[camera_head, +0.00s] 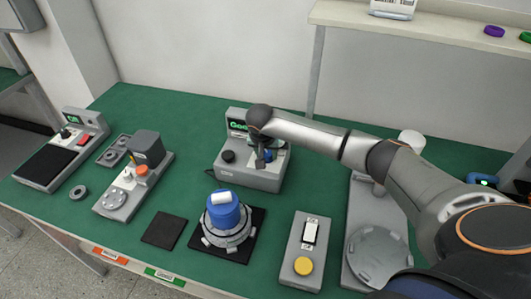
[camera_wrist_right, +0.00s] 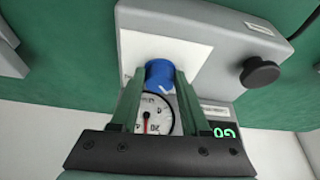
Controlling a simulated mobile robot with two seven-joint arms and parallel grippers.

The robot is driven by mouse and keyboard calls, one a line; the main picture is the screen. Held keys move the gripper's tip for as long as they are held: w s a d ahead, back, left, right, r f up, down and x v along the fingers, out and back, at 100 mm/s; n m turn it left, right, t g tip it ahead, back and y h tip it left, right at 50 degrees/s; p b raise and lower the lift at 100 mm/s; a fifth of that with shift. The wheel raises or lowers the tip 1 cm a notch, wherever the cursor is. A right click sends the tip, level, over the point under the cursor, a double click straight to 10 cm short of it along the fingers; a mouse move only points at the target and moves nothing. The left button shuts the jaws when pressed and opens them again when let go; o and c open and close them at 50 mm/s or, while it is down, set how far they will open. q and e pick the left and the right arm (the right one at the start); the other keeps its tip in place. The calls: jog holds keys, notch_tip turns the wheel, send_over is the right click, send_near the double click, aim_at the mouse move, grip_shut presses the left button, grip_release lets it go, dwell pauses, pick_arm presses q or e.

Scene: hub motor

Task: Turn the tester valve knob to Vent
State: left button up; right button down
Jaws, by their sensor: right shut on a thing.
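The tester (camera_head: 247,175) is a grey box on the green table, with a lit green display at its back left and a black knob (camera_head: 228,156) on its left. The blue valve knob (camera_head: 268,155) is on its right part, mostly hidden by my right gripper (camera_head: 263,160). In the right wrist view the blue knob (camera_wrist_right: 159,74) sits between the two finger tips of my right gripper (camera_wrist_right: 160,80), which is shut on it. A white mark shows on the knob's edge. A round gauge (camera_wrist_right: 154,115) with a red needle lies behind it, partly covered by the fingers. My left gripper is out of view.
A blue-topped motor (camera_head: 224,212) stands on a black mat in front of the tester. A switch box with a yellow button (camera_head: 303,266) is at the front right. Other grey fixtures (camera_head: 133,185) stand at the left, and a shelf (camera_head: 420,27) is at the back.

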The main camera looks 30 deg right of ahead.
jog(key=shift+s+n+y, duration=0.1)
jog(key=shift+n+y, duration=0.2)
jog(key=shift+n, duration=0.5)
jog(key=shift+c, duration=1.9)
grip_release()
jog(key=v, duration=1.2)
jog(key=shift+s+r, duration=0.2)
jog(key=shift+s, duration=0.05)
jog(key=shift+f, duration=0.1)
